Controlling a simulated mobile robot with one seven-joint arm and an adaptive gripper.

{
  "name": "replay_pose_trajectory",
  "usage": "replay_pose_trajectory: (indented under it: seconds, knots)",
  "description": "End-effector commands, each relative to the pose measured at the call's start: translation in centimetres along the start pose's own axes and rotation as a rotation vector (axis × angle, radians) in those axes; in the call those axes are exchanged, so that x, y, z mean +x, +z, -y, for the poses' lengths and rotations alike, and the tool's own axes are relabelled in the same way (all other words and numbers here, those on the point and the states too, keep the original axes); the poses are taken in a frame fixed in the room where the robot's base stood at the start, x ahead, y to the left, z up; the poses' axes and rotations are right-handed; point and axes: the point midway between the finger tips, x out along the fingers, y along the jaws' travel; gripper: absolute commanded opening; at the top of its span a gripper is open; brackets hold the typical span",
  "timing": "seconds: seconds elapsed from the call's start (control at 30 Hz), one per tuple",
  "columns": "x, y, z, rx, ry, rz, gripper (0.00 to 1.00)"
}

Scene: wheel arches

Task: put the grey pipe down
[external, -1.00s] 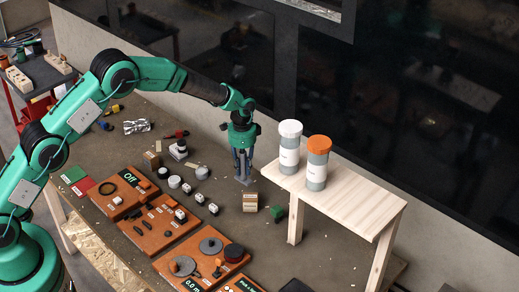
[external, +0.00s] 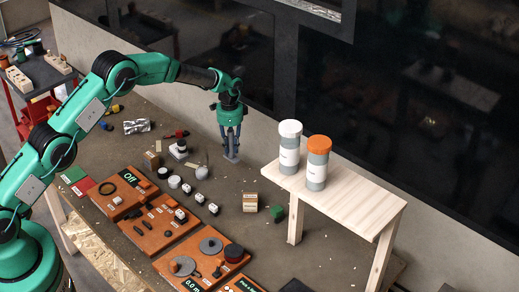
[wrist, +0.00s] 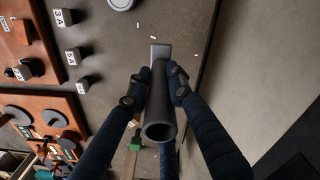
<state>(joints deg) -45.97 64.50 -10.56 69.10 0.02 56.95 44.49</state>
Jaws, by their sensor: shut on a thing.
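The grey pipe (wrist: 160,105) is a dark grey tube with an open round end facing the wrist camera. My gripper (wrist: 157,88) is shut on it, with dark fingers on both sides of the tube. In the external view my gripper (external: 231,148) points down over the back part of the workbench, left of the wooden stand.
A wooden stand (external: 350,200) at right bears a white-capped container (external: 289,150) and an orange-capped container (external: 317,165). Orange panels (external: 160,220) fill the front of the bench (external: 230,190). Small labelled blocks and round pieces lie left of my gripper. A dark wall runs behind.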

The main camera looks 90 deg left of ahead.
Motion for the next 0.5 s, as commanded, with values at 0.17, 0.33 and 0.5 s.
replay_pose_trajectory:
  seconds: [0.17, 0.33, 0.5]
  knots:
    - [0.3, 0.0, 0.0, 0.000, 0.001, 0.001, 0.00]
    - [2.1, 0.0, -0.1, 0.000, 0.001, 0.001, 0.00]
    - [4.3, 0.0, -0.1, 0.000, 0.001, 0.001, 0.00]
